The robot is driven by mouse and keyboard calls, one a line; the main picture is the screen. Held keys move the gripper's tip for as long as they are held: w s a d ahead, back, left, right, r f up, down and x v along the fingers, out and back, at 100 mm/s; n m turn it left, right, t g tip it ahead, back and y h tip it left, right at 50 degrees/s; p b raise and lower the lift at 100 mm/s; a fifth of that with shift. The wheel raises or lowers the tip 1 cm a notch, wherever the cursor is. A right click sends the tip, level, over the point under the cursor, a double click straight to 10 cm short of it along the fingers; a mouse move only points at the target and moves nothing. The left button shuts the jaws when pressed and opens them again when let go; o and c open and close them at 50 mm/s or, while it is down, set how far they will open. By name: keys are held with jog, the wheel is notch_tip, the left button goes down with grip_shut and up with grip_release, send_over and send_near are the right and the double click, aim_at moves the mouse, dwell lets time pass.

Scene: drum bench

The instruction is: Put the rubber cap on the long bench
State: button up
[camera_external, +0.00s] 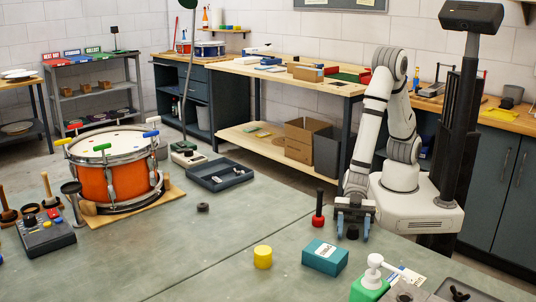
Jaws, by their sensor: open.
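My gripper (355,220) points down over the right part of the grey-green work surface, with its blue-grey fingers apart. A small dark round piece (352,233) shows at the fingertips, partly hidden by them; I cannot tell whether it touches them. It may be the rubber cap. Another small black round piece (203,207) lies alone left of the middle of the surface, well away from my gripper. A long wooden bench (300,84) with a lower shelf stands behind, along the wall.
A red knob with a black stem (318,212) stands just left of my gripper. A teal box (325,257), a yellow cylinder (262,257) and a green-based dispenser (371,285) are nearer. An orange drum (112,180) stands at left. The middle surface is largely clear.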

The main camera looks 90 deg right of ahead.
jog(key=shift+p, duration=0.35)
